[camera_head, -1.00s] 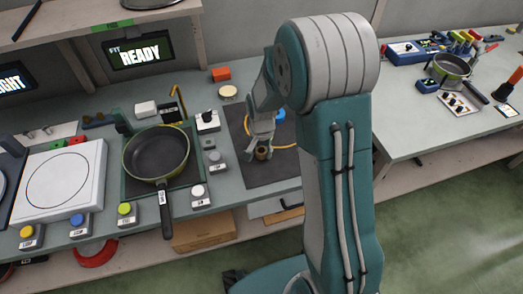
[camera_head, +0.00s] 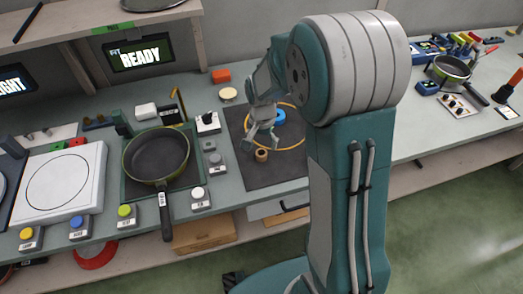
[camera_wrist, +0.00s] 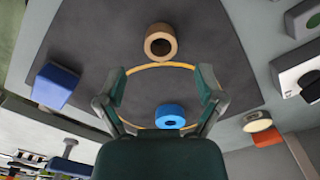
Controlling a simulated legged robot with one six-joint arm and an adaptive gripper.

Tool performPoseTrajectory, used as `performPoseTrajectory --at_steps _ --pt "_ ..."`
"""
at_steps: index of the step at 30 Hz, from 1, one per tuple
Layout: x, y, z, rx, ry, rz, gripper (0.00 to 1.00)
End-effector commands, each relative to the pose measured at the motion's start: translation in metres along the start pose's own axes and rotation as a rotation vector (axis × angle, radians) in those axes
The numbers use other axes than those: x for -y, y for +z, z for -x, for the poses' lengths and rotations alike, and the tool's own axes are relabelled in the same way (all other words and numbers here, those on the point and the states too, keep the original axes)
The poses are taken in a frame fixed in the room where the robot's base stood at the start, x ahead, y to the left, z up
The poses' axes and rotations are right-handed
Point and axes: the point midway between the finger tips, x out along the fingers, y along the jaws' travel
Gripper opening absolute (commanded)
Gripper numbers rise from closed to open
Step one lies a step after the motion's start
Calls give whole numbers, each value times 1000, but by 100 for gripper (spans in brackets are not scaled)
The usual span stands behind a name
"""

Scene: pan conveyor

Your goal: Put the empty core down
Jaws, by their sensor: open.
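The empty core is a small tan ring (camera_head: 262,155) on the dark mat (camera_head: 290,173), near the mat's front part. In the wrist view the core (camera_wrist: 160,42) shows its open hole, beyond my fingertips and apart from them. My gripper (camera_head: 262,140) is open and empty, just behind and above the core. In the wrist view my gripper (camera_wrist: 161,82) has its two fingers spread wide. A blue ring (camera_wrist: 170,117) lies on the mat between the fingers in that view; it also shows in the head view (camera_head: 278,116), behind the gripper.
A yellow circle (camera_head: 303,135) is marked on the mat. A blue block (camera_wrist: 55,86) shows at left in the wrist view. An orange block (camera_head: 221,75) sits at the back.

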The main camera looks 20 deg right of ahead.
Motion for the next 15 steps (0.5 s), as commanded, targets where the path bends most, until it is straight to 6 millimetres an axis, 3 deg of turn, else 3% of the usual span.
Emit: performPoseTrajectory --at_steps 6,15 --pt "0 -1 44 -3 -2 0 87" --pt "-2 2 72 -10 -7 13 87"
